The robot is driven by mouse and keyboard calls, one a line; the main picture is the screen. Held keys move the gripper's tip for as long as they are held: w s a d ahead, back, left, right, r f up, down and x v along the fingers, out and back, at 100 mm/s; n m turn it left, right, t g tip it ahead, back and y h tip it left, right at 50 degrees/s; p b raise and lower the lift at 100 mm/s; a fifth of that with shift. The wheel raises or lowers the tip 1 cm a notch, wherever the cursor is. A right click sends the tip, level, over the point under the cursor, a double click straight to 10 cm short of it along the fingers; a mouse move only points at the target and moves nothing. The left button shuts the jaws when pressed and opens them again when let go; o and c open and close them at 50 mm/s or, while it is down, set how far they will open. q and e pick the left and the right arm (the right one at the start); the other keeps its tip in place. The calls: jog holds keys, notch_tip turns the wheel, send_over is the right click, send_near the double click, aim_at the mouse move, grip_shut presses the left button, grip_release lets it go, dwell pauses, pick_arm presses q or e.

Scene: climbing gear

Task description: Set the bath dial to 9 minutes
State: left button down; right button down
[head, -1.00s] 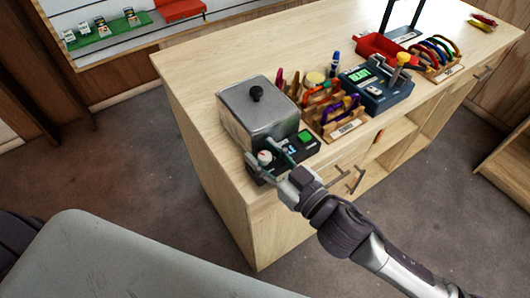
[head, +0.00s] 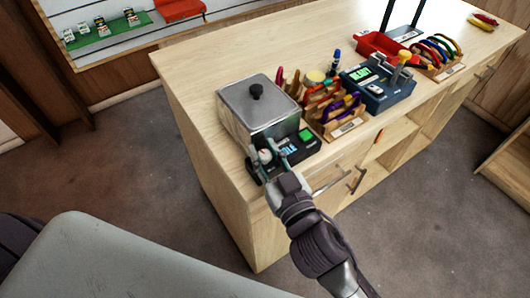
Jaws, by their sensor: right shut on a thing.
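The bath (head: 258,107) is a grey metal box with a lid and a black knob, at the near left end of the wooden counter. The white round dial (head: 265,155) is at the panel's left end. My right gripper (head: 267,163) is at the dial, with its fingers shut around it. The fingers partly cover the dial, and its setting is too small to read. My left gripper is not in view.
Racks of coloured gear (head: 335,115), a blue device with a green screen (head: 376,87) and a red tray (head: 380,45) stand to the right on the counter (head: 190,80). The counter's left end is clear.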

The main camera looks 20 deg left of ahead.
jog(key=shift+r, duration=0.1)
jog(key=c, duration=0.9)
grip_release()
jog(key=v, duration=1.2)
